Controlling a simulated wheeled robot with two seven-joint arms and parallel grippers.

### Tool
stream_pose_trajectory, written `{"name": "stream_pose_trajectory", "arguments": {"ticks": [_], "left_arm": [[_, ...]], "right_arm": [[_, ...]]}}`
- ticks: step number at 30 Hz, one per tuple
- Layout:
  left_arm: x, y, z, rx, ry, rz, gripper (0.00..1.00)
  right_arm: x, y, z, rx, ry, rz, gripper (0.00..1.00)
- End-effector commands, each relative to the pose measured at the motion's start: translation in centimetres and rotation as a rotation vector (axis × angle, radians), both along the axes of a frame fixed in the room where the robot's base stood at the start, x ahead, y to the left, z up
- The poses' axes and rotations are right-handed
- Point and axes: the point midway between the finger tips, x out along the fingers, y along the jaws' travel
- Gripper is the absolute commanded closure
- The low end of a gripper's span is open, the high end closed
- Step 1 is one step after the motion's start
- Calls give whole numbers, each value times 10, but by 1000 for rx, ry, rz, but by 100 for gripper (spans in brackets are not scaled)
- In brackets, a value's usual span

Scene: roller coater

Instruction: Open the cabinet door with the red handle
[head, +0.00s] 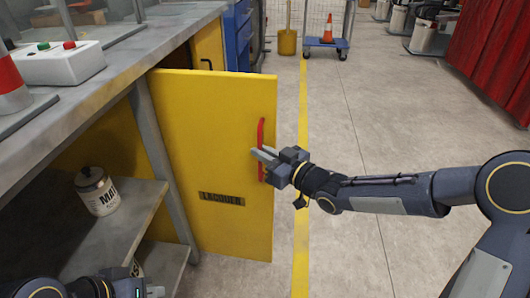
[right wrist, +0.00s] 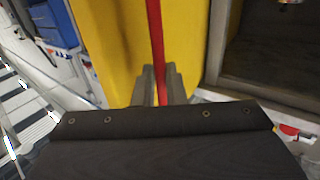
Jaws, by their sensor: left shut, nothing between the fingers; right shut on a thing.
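The yellow cabinet door (head: 215,140), labelled LACQUER, stands out from the workbench into the aisle. Its red handle (head: 261,133) is upright near the door's right edge; it also shows as a red bar in the right wrist view (right wrist: 155,35). My right gripper (head: 264,156) is shut on the red handle at its lower half, with the fingers on either side of the bar in the right wrist view (right wrist: 160,82). My left gripper (head: 134,280) is low at the bottom left, apart from the door, shut and empty, mostly cut off by the frame's edge.
A grey workbench (head: 130,57) runs along the left, with a control box (head: 62,66) on top. A white can (head: 97,190) stands on the shelf below. The aisle floor (head: 345,120) right of the door is clear; a blue cart (head: 325,43) stands far back.

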Motion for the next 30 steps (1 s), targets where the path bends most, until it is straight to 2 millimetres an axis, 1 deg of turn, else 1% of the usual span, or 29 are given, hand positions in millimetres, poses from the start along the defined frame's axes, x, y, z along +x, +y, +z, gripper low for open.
{"name": "stream_pose_trajectory", "arguments": {"ticks": [1,2,3,7,22,26,30], "left_arm": [[0,0,0,0,0,0,100],[0,0,0,0,0,0,100],[0,0,0,0,0,0,100],[0,0,0,0,0,0,100],[0,0,2,0,0,0,100],[0,0,8,0,0,0,100],[0,0,16,0,0,0,100]], "right_arm": [[-6,10,0,0,-1,24,100],[-5,10,0,0,-1,24,100],[-5,10,0,0,-1,23,84],[-4,8,1,1,-2,18,68],[-3,1,2,2,-2,8,68],[-13,-11,4,1,-2,6,68],[-30,-30,4,1,-1,6,68]]}}
